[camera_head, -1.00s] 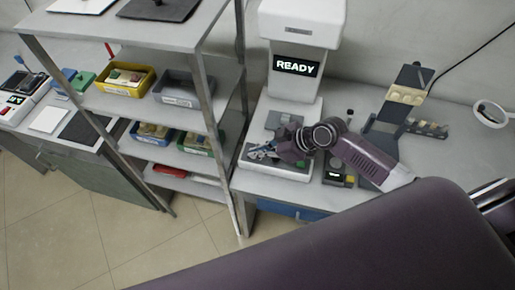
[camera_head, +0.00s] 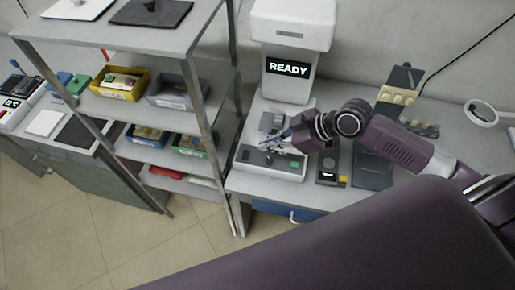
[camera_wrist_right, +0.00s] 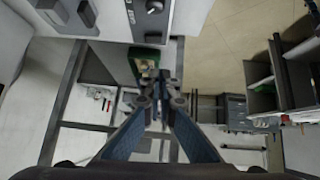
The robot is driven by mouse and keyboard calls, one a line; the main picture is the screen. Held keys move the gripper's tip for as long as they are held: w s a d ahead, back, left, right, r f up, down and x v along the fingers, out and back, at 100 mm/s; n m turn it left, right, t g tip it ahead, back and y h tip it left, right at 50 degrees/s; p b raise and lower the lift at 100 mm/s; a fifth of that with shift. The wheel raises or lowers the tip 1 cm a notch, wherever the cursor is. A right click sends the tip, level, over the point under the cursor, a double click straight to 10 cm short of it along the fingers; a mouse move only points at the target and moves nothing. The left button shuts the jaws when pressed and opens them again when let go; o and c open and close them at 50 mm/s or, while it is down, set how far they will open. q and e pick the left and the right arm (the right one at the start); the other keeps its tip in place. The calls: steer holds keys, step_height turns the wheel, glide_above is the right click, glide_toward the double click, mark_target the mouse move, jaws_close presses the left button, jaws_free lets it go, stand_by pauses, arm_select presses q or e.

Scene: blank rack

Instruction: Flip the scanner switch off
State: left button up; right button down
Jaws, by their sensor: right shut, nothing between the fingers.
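The scanner is a tall white machine (camera_head: 290,88) on the bench, with a lit display (camera_head: 289,69) reading READY. Its low base has a front control panel (camera_head: 262,165) with a green button (camera_head: 295,165) and a small dark control. In the right wrist view the panel (camera_wrist_right: 118,18) is at the top, with a dark knob (camera_wrist_right: 154,6). The switch's position is too small to tell. My right gripper (camera_head: 281,142) is shut and empty above the base. Its fingertips also show in the right wrist view (camera_wrist_right: 163,82), apart from the panel. My left gripper is not in view.
A metal rack (camera_head: 213,105) stands close left of the scanner, with yellow (camera_head: 118,86), grey and green bins. A dark device (camera_head: 329,170) and a stand with beige parts (camera_head: 396,95) are right of the scanner. A ring-shaped magnifier (camera_head: 482,112) is at far right.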

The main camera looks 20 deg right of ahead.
steer(key=shift+v, duration=1.2)
steer(key=b, duration=0.2)
steer(key=w+b, duration=0.1)
steer(key=b, duration=0.1)
steer(key=shift+d+r+t, duration=0.2)
steer(key=shift+d+t, duration=0.1)
